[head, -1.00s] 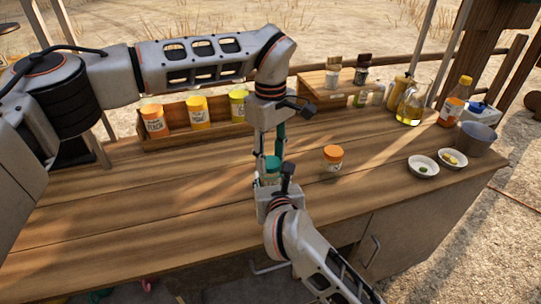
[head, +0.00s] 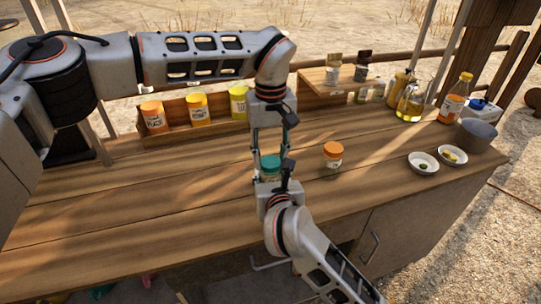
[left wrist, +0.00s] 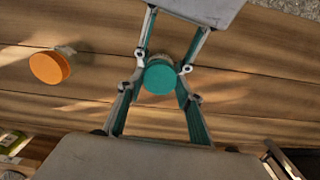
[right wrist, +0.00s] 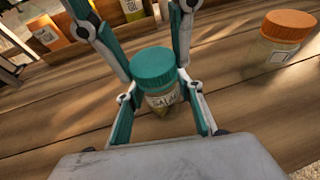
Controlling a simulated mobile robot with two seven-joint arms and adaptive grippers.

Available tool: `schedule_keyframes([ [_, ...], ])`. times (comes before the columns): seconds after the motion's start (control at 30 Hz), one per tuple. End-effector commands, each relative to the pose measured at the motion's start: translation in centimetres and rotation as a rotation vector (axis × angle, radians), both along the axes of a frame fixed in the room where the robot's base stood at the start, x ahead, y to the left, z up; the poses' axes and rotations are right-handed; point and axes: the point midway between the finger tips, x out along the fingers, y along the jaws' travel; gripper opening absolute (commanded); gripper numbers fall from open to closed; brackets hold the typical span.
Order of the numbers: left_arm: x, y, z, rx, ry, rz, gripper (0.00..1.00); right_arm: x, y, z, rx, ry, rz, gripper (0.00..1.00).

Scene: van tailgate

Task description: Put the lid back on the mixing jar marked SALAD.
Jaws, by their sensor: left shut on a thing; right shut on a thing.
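The SALAD jar (right wrist: 163,100) is a small clear jar with a white label, roughly upright at the middle of the counter. Its teal lid (right wrist: 152,65) is at the jar's mouth, in line with it; I cannot tell whether it is threaded on. My left gripper (head: 269,157) reaches in from behind and is shut on the lid, which shows from above in the left wrist view (left wrist: 160,79). My right gripper (head: 271,178) comes from the front and is shut on the jar, hiding much of it in the head view.
An orange-lidded jar (head: 333,155) stands just to the right. A wooden rack (head: 180,135) with several lidded jars is behind left. Two white bowls (head: 423,162) and a metal pot (head: 476,136) stand at the right end. The counter's front left is clear.

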Motion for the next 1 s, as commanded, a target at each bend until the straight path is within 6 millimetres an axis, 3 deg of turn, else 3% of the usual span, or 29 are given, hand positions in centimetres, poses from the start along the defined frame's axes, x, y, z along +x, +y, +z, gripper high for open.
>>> schedule_keyframes([
  [0.2,0.02,-0.03,0.07,0.000,-0.001,-0.381,0.28,-0.02,0.00,-0.09,0.000,0.002,0.000,0.00],
  [0.33,0.03,-0.03,0.04,-0.001,-0.001,-0.519,0.28,-0.02,0.00,-0.09,0.000,0.002,0.000,0.00],
  [0.73,-0.02,-0.07,0.03,-0.002,0.000,-0.573,0.28,-0.02,0.00,-0.10,0.000,0.002,0.000,0.00],
  [0.77,-0.01,-0.06,0.03,-0.002,0.000,-0.573,0.43,-0.02,0.00,-0.10,0.000,0.002,0.000,0.00],
  [0.8,-0.01,-0.06,0.03,-0.002,0.000,-0.573,0.52,-0.02,0.00,-0.10,0.000,0.002,0.000,0.00],
  [1.0,0.00,-0.04,0.00,-0.001,0.000,-0.572,0.52,-0.02,0.00,-0.10,0.000,0.002,0.000,0.00],
])
